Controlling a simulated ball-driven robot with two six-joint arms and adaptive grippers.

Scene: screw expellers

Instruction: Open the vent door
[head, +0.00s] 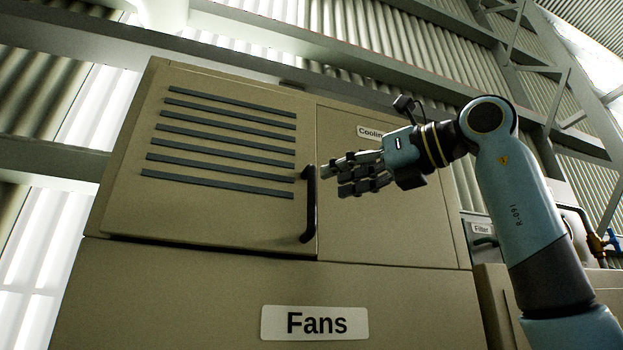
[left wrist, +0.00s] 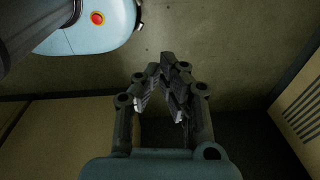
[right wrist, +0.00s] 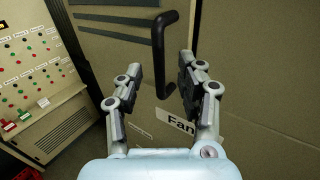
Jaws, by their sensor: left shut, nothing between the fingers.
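The vent door (head: 225,200) is a tan panel with several dark horizontal slats, on the upper left of a large tan cabinet. It looks closed, with a dark line along its lower edge. Its black vertical bar handle (head: 309,215) is at its right edge; the handle also shows in the right wrist view (right wrist: 158,60). My right gripper (head: 333,177) is just right of the handle, fingers pointing left towards it. In the right wrist view its fingers are apart, with the handle beyond them and nothing held. My left gripper (left wrist: 164,75) is shut and empty over the floor, outside the head view.
A "Fans" label (head: 315,323) is on the cabinet below the door. A "Cooling" panel (head: 390,235) is to the right, behind my right arm. A control panel (right wrist: 35,75) with coloured buttons stands left in the right wrist view. Pipes (head: 595,243) are at far right.

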